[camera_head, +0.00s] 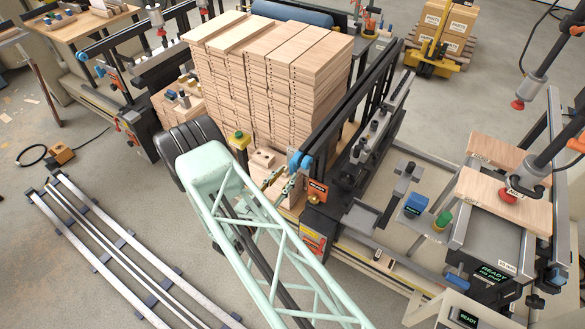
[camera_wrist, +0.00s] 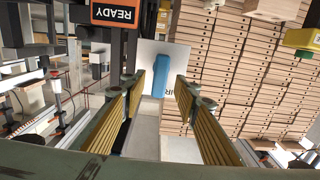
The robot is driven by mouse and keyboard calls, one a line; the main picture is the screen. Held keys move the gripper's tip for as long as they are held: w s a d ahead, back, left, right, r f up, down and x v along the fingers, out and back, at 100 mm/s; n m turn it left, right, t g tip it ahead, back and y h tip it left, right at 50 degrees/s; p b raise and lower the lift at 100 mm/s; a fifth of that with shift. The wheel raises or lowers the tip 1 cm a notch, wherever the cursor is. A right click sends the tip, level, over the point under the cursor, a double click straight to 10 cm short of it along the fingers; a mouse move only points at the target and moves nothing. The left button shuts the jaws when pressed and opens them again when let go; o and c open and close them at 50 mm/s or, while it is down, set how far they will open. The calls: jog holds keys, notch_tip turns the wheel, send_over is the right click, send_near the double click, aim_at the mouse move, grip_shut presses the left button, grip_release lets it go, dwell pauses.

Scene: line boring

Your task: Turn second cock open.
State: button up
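A blue cock handle (camera_wrist: 162,75) sits on a pale plate with partly hidden lettering, ahead of my gripper in the wrist view. The handle stands nearly upright in that picture. My gripper (camera_wrist: 160,92) is open, its two yellow-padded fingers either side of the handle's lower part in the picture. I cannot tell whether they touch it. In the head view my gripper (camera_head: 281,180) is beside the wooden stack, just left of blue parts (camera_head: 297,160) at the machine's end. Which blue part is the second cock cannot be told there.
An orange READY sign (camera_wrist: 118,13) hangs above the left finger in the wrist view. A tall stack of wooden boards (camera_head: 268,65) stands behind my gripper. The black machine frame (camera_head: 350,110) is close on the right. Floor rails (camera_head: 120,255) lie at left.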

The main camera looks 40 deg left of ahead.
aim_at(291, 169)
jog(key=shift+w+a, duration=0.2)
jog(key=shift+w, duration=2.55)
jog(key=shift+c, duration=0.5)
jog(key=c, duration=0.6)
